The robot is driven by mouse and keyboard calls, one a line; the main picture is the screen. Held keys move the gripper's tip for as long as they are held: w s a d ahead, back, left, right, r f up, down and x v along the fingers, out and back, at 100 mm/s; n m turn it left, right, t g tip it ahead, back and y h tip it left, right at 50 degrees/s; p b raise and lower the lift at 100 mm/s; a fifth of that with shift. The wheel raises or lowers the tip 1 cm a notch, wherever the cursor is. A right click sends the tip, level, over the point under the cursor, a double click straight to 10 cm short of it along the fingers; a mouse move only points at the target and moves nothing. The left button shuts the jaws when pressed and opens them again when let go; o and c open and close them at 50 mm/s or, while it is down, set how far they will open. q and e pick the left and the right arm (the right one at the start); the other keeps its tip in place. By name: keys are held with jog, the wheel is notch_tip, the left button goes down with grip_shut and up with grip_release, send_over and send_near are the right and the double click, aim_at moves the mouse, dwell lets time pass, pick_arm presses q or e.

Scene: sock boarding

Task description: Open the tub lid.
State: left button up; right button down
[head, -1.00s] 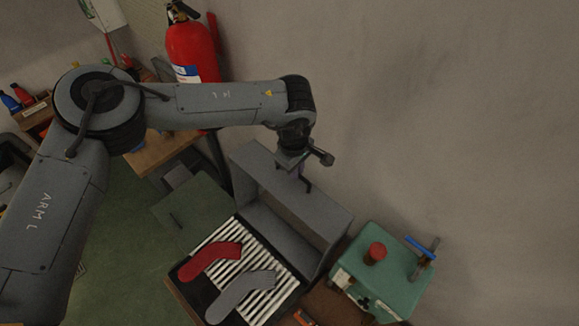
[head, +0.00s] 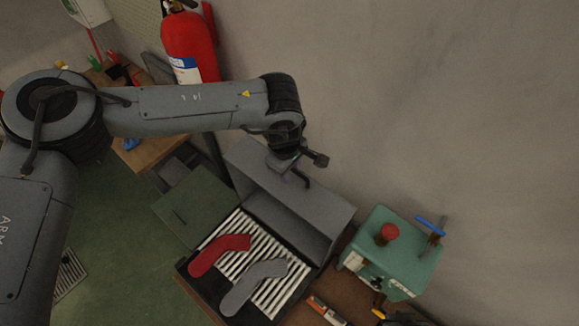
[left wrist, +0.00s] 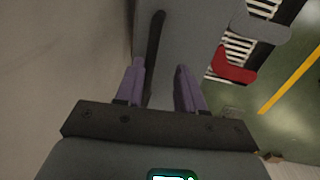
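My left gripper (head: 300,180) is over the upper edge of a grey box-like hood (head: 320,215) behind the slatted rack. In the left wrist view, its two purple fingers (left wrist: 160,88) stand apart. A dark bar (left wrist: 157,45) lies between them, nearer the left finger, over a grey surface; I cannot tell whether they touch. A dark bent bar (head: 304,181) also shows by the gripper in the head view. No part is plainly marked as the tub or its lid; a dark green flat-topped box (head: 195,208) stands left of the rack. My right gripper is not in view.
A red sock shape (head: 219,254) and a grey one (head: 252,285) lie on the white-slatted rack (head: 285,300). A teal box (head: 400,245) with a red knob stands to the right. A red fire extinguisher (head: 190,45) stands behind my left arm.

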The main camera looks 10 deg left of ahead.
pick_arm(q)
jog(key=shift+r, duration=0.5)
notch_tip(320, 180, up, 10)
jog(key=s+b, duration=0.1)
jog(key=b, duration=0.1)
jog(key=shift+s+a, duration=0.2)
jog(key=shift+a, duration=0.15)
jog(key=shift+d+f, duration=0.1)
jog(key=shift+f, duration=0.1)
